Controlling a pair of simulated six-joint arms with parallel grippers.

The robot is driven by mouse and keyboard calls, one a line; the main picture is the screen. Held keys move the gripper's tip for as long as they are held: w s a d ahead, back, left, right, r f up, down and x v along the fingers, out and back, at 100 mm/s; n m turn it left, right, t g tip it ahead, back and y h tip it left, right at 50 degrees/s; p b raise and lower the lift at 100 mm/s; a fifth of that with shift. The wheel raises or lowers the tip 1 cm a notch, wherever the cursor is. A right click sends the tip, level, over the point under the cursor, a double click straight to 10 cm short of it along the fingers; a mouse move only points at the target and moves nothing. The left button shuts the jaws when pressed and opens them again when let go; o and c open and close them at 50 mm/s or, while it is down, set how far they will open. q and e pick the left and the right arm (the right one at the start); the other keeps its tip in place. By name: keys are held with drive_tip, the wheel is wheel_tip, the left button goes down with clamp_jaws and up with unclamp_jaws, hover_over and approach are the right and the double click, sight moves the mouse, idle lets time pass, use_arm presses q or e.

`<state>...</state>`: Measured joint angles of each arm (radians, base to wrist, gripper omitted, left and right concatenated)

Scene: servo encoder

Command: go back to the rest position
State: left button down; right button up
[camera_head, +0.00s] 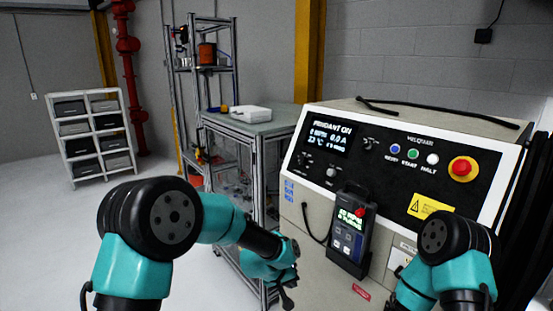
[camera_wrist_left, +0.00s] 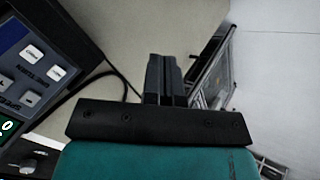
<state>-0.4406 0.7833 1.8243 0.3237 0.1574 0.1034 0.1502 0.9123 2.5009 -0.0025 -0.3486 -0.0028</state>
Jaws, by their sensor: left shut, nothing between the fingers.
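My left gripper (camera_head: 287,285) hangs in front of the machine, left of the pendant, at the end of my teal and black left arm. In the left wrist view its two dark fingers (camera_wrist_left: 166,80) are pressed together with nothing between them. The handheld pendant (camera_head: 349,230) sits in its holder on the machine front, its screen lit. Part of its keypad shows in the left wrist view (camera_wrist_left: 40,65), to the left of the fingers and apart from them. My right arm shows at the lower right in the head view, but its gripper is out of frame.
The beige machine (camera_head: 312,195) has a black control panel with a lit display (camera_head: 325,137) and a red emergency button (camera_head: 463,168). A black cable hangs left of the pendant. A framed bench (camera_head: 262,127) stands behind my left arm. Open floor lies to the left.

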use_arm(q)
drive_tip(key=s+a+f+y, duration=0.2)
drive_tip(key=s+a+f, duration=0.3)
drive_tip(key=a+f, duration=0.65)
drive_tip(key=s+a+f+g, duration=0.1)
drive_tip(key=s+a+f, duration=0.2)
drive_tip(key=s+a, duration=0.2)
drive_tip(key=s+a+f+n+g, duration=0.1)
drive_tip(key=s+a+f, duration=0.3)
drive_tip(key=s, duration=0.5)
drive_tip(key=s+a+f+g, duration=0.1)
drive_tip(key=s+a+f, duration=0.3)
drive_tip(key=s+a, duration=0.3)
drive_tip(key=shift+f, duration=0.15)
